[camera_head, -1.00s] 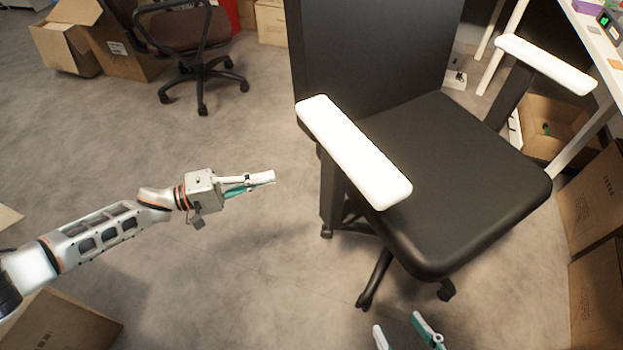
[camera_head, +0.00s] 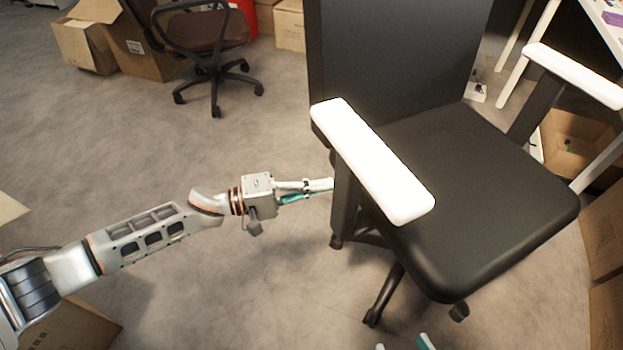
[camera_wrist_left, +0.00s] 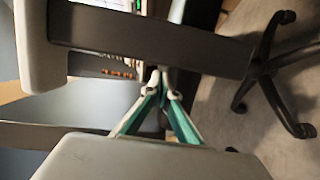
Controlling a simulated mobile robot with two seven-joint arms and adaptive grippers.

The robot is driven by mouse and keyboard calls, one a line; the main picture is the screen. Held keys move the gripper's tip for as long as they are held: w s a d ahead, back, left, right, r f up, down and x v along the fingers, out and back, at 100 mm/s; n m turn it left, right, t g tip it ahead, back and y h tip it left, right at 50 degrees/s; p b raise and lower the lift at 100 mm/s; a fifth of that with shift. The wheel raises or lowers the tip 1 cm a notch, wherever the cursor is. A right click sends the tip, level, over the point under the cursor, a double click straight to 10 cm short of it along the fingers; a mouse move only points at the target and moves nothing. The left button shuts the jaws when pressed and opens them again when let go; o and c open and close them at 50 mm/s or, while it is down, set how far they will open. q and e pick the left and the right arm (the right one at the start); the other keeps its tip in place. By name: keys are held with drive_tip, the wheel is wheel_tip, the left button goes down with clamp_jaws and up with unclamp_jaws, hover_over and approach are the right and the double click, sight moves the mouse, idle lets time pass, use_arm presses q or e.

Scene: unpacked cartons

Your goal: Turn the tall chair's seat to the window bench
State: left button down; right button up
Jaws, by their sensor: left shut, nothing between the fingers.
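The tall black chair (camera_head: 470,190) stands on the floor at the right of the head view, with a high back (camera_head: 395,60) and white armrests (camera_head: 375,160). Its seat front points toward the lower right of the picture. My left gripper (camera_head: 325,188) is shut and empty. Its fingertips are at the near armrest's dark post (camera_head: 345,205), below the white pad; I cannot tell whether they touch it. The left wrist view shows the closed fingers (camera_wrist_left: 160,78) close to a dark chair bar (camera_wrist_left: 150,42). Only tips of my right gripper (camera_head: 405,345) show at the bottom edge. I cannot identify the window bench.
A brown-seated swivel chair (camera_head: 205,35) and cartons (camera_head: 140,45) stand at the back left. A white table (camera_head: 605,25) and an open carton (camera_head: 570,145) are behind the tall chair's right side. Grey floor is clear at the left and middle.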

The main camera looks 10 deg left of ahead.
sight(335, 198)
use_arm(q)
drive_tip(key=shift+s+d, duration=0.2)
drive_tip(key=shift+s, duration=0.1)
use_arm(e)
drive_tip(key=shift+a, duration=0.1)
drive_tip(key=shift+r, duration=0.1)
use_arm(q)
drive_tip(key=s+p, duration=0.1)
drive_tip(key=s+d+t+p, duration=0.1)
drive_tip(key=s+r+n+p, duration=0.1)
drive_tip(key=shift+s+d+t+y, duration=0.1)
drive_tip(key=shift+d+t+y, duration=0.2)
drive_tip(key=shift+t, duration=0.1)
drive_tip(key=s+d+f+n+t+y+p, duration=0.1)
drive_tip(key=s+d+n+t+y+p, duration=0.2)
drive_tip(key=s+d, duration=1.1)
drive_tip(key=shift+s+n+t+y+p, duration=0.45)
drive_tip(key=shift+n+t+p, duration=0.25)
drive_tip(key=shift+t+p, duration=0.8)
use_arm(e)
drive_tip(key=s+d+f+n+g+h, duration=0.1)
drive_tip(key=s+d+f+n+h, duration=0.1)
drive_tip(key=d, duration=0.5)
drive_tip(key=shift+s+f+g, duration=0.3)
drive_tip(key=shift+s+f, duration=0.1)
drive_tip(key=shift+f, duration=0.5)
use_arm(q)
drive_tip(key=shift+g, duration=0.3)
